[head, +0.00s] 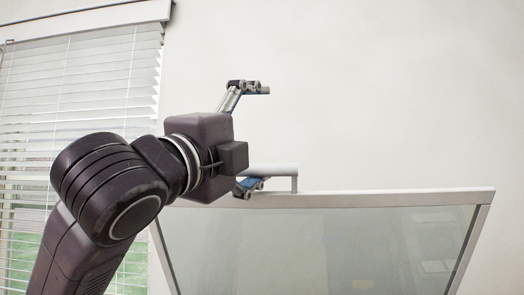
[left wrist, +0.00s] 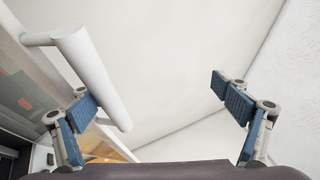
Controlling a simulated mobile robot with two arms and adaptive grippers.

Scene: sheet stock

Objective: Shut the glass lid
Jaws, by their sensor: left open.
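The glass lid (head: 330,250) stands raised, a pale glass panel in a light grey frame, in the lower right of the head view. A light bar handle (head: 275,169) sits along its top edge; it also shows as a white cylinder in the left wrist view (left wrist: 88,68). My left gripper (head: 257,138) is open and empty at the handle, one finger above it and the other low beside it. In the left wrist view my left gripper (left wrist: 158,112) has its left finger close by the handle; I cannot tell whether they touch. My right gripper is not in view.
A window with white blinds (head: 75,110) is at the left, behind my left arm. A plain pale wall (head: 400,90) fills the background. The space above and right of the gripper looks clear. What lies below the lid is mostly hidden.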

